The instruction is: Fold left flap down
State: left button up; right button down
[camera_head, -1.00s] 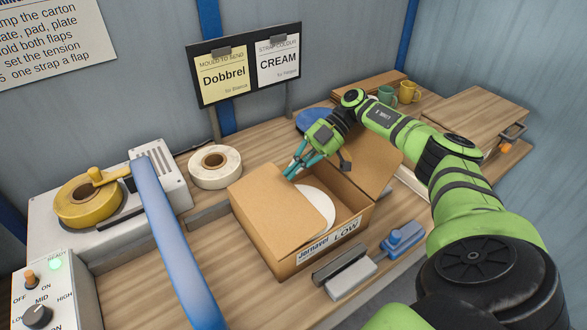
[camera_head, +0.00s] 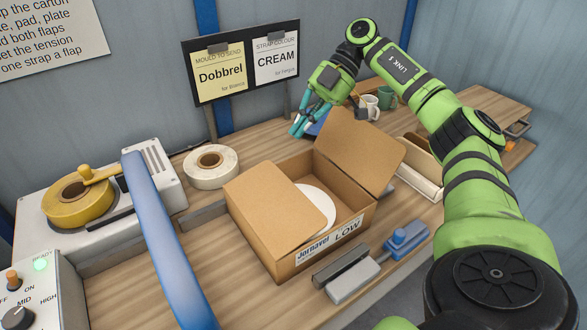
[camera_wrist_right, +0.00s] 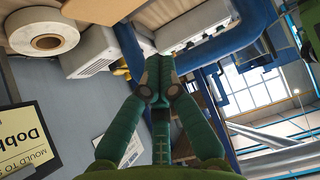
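A white plate (camera_head: 318,205) shows inside, partly hidden under the left flap. My right gripper (camera_head: 296,129) is in the air above and behind the carton, apart from both flaps. In the right wrist view its fingertips (camera_wrist_right: 153,88) meet with nothing between them. My left gripper is not in view.
A tape roll (camera_head: 211,166) lies left of the carton. A machine (camera_head: 160,180) with a yellow roll and a blue arch is at the left. A blue-handled tool (camera_head: 405,243) lies in front right. Mugs (camera_head: 387,97) and a sign stand (camera_head: 243,68) are behind.

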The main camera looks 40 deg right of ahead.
jog(key=s+d+h+b, duration=0.1)
jog(key=d+h+b, duration=0.1)
send_over(284, 195)
jog(key=d, duration=0.2)
notch_tip(284, 195, down, 8)
jog(key=shift+s, duration=0.15)
jog(key=shift+d+f+m, duration=0.25)
jog(key=shift+f+m, duration=0.05)
jog(key=shift+f, duration=0.85)
jog(key=shift+d+f, duration=0.2)
jog(key=shift+f, duration=0.45)
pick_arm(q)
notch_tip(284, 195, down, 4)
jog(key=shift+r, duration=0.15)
